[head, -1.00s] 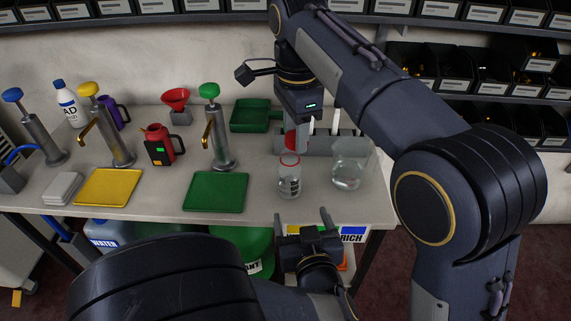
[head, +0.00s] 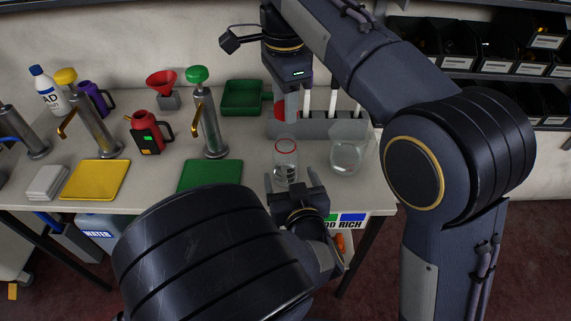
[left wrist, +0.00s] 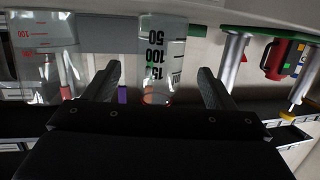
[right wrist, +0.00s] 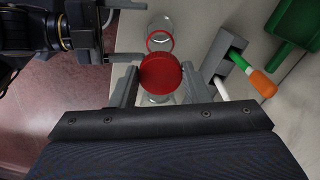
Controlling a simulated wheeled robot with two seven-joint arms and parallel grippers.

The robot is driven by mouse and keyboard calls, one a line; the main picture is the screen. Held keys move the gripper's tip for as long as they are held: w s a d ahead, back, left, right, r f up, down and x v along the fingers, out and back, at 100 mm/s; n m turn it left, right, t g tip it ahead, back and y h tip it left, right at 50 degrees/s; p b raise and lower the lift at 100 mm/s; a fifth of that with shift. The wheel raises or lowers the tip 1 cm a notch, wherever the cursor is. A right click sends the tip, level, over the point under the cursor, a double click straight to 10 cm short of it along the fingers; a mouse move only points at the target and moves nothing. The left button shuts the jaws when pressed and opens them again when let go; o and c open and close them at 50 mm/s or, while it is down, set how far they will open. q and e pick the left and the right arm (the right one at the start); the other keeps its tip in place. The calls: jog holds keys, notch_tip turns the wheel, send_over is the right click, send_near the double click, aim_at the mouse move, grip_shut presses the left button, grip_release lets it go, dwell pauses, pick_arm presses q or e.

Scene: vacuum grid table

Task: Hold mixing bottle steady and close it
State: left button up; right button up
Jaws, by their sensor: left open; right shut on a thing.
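The clear mixing bottle (head: 285,172) with a red rim stands upright and open on the table in the head view. It also shows in the left wrist view (left wrist: 163,45), upside down, between the two fingers. My left gripper (head: 291,181) is open at the bottle's front side; I cannot tell whether a finger touches it. My right gripper (right wrist: 160,85) is shut on the round red lid (right wrist: 161,73), held above the table behind the bottle and apart from it. The lid's edge shows in the head view (head: 281,110), partly hidden by the gripper.
A clear beaker (head: 346,157) stands close to the right of the bottle. A grey rack (head: 345,129) is behind both. The green mat (head: 210,175) and pump dispensers lie to the left. The table's front edge runs just before the bottle.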

pick_arm(q)
jog(key=x, duration=0.7)
jog(key=shift+w+a+f, duration=0.1)
jog(key=shift+w, duration=0.15)
jog(key=c, duration=1.5)
jog(key=shift+o, duration=0.2)
pick_arm(e)
send_near(286, 160)
jog(key=shift+w+a+f, duration=0.1)
jog(key=shift+w+f, duration=0.25)
jog(key=shift+w, duration=0.25)
jog(key=shift+w+a+f, duration=0.1)
jog(key=shift+w+f, duration=0.2)
jog(key=shift+w, duration=0.3)
jog(key=shift+f, duration=0.1)
jog(key=shift+f, duration=0.8)
jog(key=shift+f, duration=0.55)
